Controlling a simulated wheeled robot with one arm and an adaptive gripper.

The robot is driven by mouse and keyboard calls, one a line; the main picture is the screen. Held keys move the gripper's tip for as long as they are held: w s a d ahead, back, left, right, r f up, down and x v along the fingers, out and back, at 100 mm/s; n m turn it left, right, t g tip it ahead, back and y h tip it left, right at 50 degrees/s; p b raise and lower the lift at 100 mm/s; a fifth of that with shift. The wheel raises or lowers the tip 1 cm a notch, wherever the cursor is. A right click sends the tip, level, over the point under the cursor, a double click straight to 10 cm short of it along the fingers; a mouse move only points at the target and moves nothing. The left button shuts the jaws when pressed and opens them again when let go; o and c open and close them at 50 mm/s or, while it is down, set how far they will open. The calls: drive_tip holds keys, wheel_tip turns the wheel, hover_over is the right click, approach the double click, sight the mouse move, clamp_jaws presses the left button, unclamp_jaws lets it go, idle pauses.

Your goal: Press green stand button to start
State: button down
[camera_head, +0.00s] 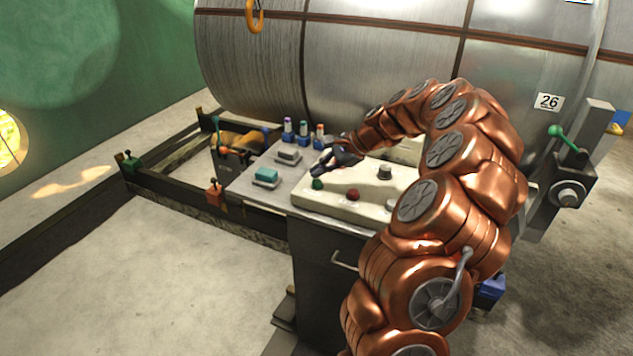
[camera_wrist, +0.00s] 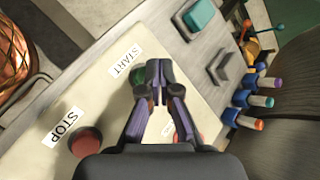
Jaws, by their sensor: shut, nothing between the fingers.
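The green button (camera_head: 317,183) sits at the left end of a cream control panel (camera_head: 335,205) on top of a dark stand. In the wrist view the green button (camera_wrist: 139,85) shows beside my left finger and is partly hidden by it, close to the START label (camera_wrist: 125,62). My gripper (camera_head: 318,170) is shut and empty, with its tips just above or at the green button. In the wrist view my gripper (camera_wrist: 159,68) has its fingertips together over the panel. I cannot tell whether a tip touches the button.
A red button (camera_head: 353,194) with a STOP label (camera_wrist: 62,126) is near the green one. A dark knob (camera_head: 385,172) stands farther back. A teal block (camera_head: 266,175) and several coloured-top pegs stand left and behind. A large metal cylinder (camera_head: 400,60) rises behind the stand.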

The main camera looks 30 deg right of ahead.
sight(319, 181)
drive_tip(key=shift+f, duration=0.15)
idle(0.7)
drive_tip(key=shift+f, duration=0.25)
drive_tip(key=shift+f, duration=0.55)
idle(0.8)
drive_tip(key=shift+r, duration=0.15)
idle(0.3)
drive_tip(key=shift+r+p, duration=0.3)
drive_tip(key=shift+r, duration=0.5)
drive_tip(key=shift+r+p, duration=1.4)
drive_tip(key=shift+r, duration=1.05)
